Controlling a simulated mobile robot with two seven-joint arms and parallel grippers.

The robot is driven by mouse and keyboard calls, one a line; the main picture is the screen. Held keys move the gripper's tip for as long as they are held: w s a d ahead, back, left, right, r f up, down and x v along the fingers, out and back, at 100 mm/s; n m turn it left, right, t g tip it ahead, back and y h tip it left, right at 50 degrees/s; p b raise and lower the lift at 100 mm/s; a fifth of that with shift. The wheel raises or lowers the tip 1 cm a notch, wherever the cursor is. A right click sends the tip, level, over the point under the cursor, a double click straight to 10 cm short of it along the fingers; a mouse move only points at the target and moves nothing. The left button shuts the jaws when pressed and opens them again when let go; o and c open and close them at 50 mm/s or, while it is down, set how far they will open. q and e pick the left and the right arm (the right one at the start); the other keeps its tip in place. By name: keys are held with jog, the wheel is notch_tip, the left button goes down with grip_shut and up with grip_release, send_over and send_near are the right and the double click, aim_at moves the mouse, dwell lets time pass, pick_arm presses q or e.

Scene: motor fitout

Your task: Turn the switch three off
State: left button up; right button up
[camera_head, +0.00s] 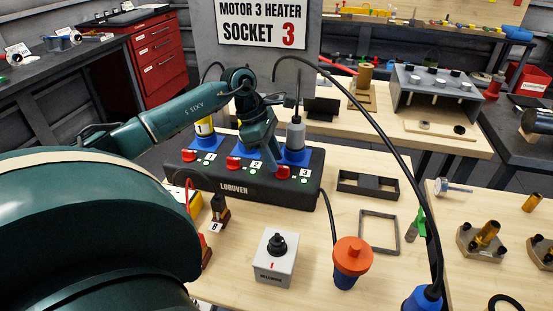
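The black power strip (240,188) marked LOBUVEN lies on the wooden table with three blue sockets and numbered labels. The red switch three (282,173) is at its right end, beside the label "3" and a small green light (304,181). A grey plug (296,134) with a black cable stands in socket three. My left gripper (270,156) points down just above and left of switch three; contact cannot be made out. Its fingers are too small and dark to tell open from shut. Switch one (189,155) and switch two (233,162) are also red. My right gripper is not in view.
A sign (262,23) reading "Motor 3 heater socket 3" stands behind. A grey box with a black knob (276,257), an orange-topped plug (351,262) and black frames (367,187) lie in front and right. A black cable arches over the right side.

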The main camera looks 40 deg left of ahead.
pick_arm(q)
jog(key=shift+x, duration=1.05)
grip_shut()
